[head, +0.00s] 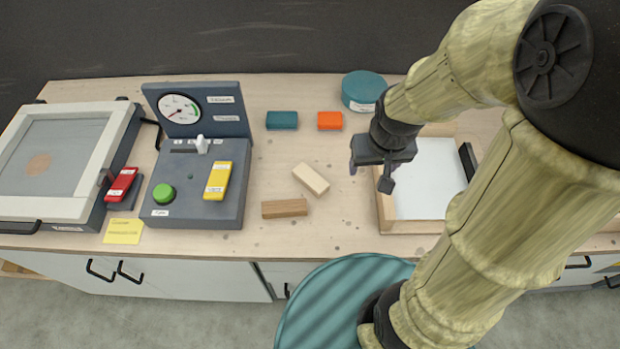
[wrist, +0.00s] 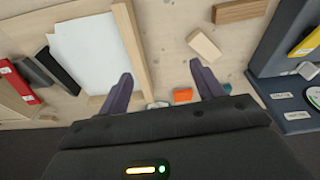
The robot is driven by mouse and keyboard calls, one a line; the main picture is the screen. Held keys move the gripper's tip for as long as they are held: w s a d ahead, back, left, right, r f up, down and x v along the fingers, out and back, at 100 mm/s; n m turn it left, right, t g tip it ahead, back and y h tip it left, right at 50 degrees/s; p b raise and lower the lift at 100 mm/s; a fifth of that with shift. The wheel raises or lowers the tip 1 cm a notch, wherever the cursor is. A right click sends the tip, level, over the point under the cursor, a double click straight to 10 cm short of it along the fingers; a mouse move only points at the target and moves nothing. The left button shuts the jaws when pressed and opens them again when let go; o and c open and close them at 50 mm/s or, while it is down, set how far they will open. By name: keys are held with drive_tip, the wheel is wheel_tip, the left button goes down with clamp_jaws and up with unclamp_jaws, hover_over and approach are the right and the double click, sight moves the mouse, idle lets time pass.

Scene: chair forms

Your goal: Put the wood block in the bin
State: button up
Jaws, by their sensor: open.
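Two wood-like blocks lie apart on the table: a pale block (head: 311,179) set at an angle and a browner wood block (head: 284,208) in front of it. The wrist view also shows the pale block (wrist: 204,46) and the brown block (wrist: 240,11), partly cut off by the top edge. My gripper (head: 369,178) is open and empty, above the table to the right of both blocks, by the left rim of a wood-walled tray with a white floor (head: 384,213). Its two fingers (wrist: 161,72) show apart in the wrist view. No other bin is clearly seen.
A grey control panel (head: 196,190) with a gauge and a yellow piece stands left of the blocks. A teal block (head: 282,121), an orange block (head: 330,121) and a round teal tin (head: 363,91) lie behind. A framed press-like device (head: 60,160) is far left. My arm hides much of the right side.

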drive_tip(key=w+a+f+n+g, duration=0.2)
drive_tip(key=w+a+n, duration=0.5)
drive_tip(key=w+a, duration=0.5)
drive_tip(key=shift+w+a+f+n, duration=0.2)
drive_tip(key=shift+a+f+n, duration=0.2)
drive_tip(key=shift+a+f, duration=0.4)
drive_tip(key=shift+r, duration=0.1)
drive_tip(key=p, duration=0.2)
hover_over(308, 174)
wheel_tip(308, 174, down, 12)
drive_tip(key=shift+w+a+f, duration=0.1)
drive_tip(key=shift+a, duration=0.05)
drive_tip(key=shift+f, duration=0.1)
drive_tip(key=shift+f+p, duration=0.8)
drive_tip(key=shift+f, duration=1.7)
